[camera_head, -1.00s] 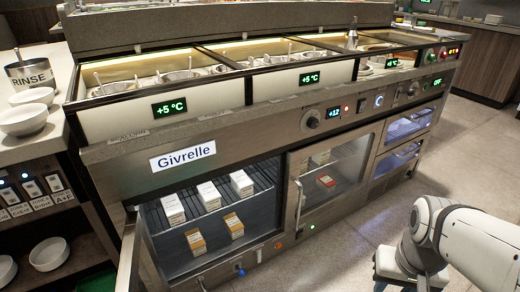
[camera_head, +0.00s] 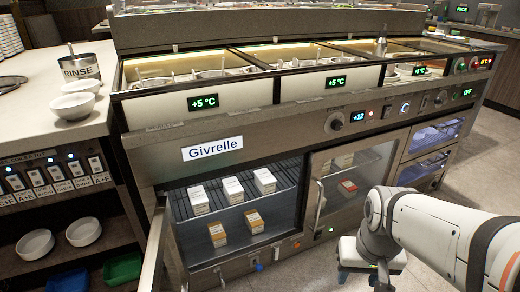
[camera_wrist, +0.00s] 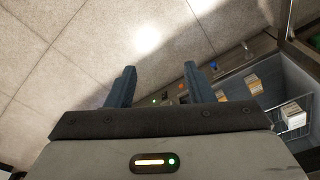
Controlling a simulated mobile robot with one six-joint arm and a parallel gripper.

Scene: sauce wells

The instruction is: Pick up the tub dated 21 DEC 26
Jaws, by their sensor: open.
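Small tubs stand in the open left bay of the fridge. The date print is too small to read, so I cannot tell which is dated 21 DEC 26. In the wrist view two tubs (camera_wrist: 253,84) (camera_wrist: 293,116) show at the right, outside the fingers. My gripper (camera_wrist: 160,86) is open and empty, pointing over the floor. In the head view it is low at the right, outside the fridge, and partly cut off.
The left bay's door (camera_head: 154,245) stands open. A counter with white bowls (camera_head: 72,106) and a rinse pot (camera_head: 81,67) is at the left.

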